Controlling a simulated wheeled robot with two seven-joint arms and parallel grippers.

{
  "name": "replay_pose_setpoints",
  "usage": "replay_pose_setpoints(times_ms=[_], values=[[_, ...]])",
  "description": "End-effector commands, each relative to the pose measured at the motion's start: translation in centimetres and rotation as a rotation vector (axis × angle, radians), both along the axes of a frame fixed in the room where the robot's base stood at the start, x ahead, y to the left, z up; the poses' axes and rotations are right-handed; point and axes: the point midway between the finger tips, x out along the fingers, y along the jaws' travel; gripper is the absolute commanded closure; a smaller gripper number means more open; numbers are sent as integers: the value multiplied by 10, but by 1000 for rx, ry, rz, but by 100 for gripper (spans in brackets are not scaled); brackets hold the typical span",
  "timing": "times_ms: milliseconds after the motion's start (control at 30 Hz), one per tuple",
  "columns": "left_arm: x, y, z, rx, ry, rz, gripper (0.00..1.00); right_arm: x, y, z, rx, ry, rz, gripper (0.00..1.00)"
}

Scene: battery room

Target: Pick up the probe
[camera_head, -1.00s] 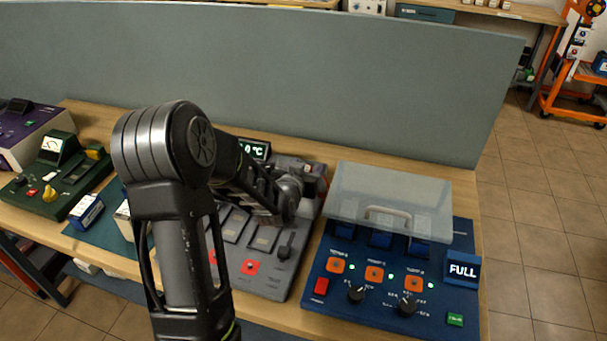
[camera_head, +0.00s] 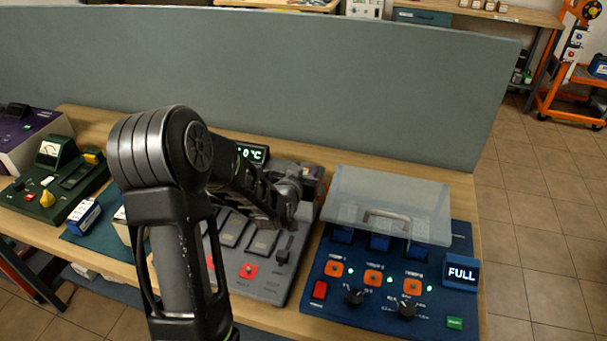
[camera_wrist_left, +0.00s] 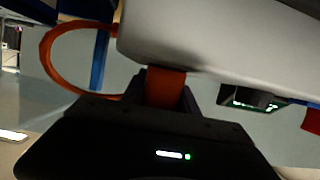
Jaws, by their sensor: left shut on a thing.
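My left gripper (camera_head: 288,192) is over the back of the grey console (camera_head: 262,285), and my forearm hides much of that console. In the left wrist view the gripper (camera_wrist_left: 166,92) is shut on an orange piece, which I take to be the probe (camera_wrist_left: 166,86). An orange cable loop (camera_wrist_left: 46,58) curves out to its left. A pale grey body (camera_wrist_left: 220,40) lies just above the fingers; I cannot tell whether it touches the probe. In the head view the probe is hidden by the hand. My right gripper is not in view.
A temperature display (camera_head: 253,153) stands behind my forearm. A blue console (camera_head: 385,308) with a clear hinged cover (camera_head: 390,200) and a FULL sign (camera_head: 461,273) is at right. A green device (camera_head: 60,190) and a blue battery (camera_head: 84,216) are at left. A grey partition (camera_head: 300,80) closes the back.

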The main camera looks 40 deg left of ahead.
Motion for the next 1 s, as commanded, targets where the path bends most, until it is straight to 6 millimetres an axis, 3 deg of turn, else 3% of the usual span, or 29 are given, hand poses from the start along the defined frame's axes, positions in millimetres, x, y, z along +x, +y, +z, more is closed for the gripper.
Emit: replay_pose_setpoints(times_ms=[167, 400, 600, 1000], values=[[1, 0, 19, 1, -5, -1, 100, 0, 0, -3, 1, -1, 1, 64], [1, 0, 66, 1, -8, 2, 100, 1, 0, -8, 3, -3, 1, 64], [0, 0, 94, 1, -4, 0, 100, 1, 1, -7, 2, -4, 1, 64], [0, 0, 98, -1, -1, 0, 100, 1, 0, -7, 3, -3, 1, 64]])
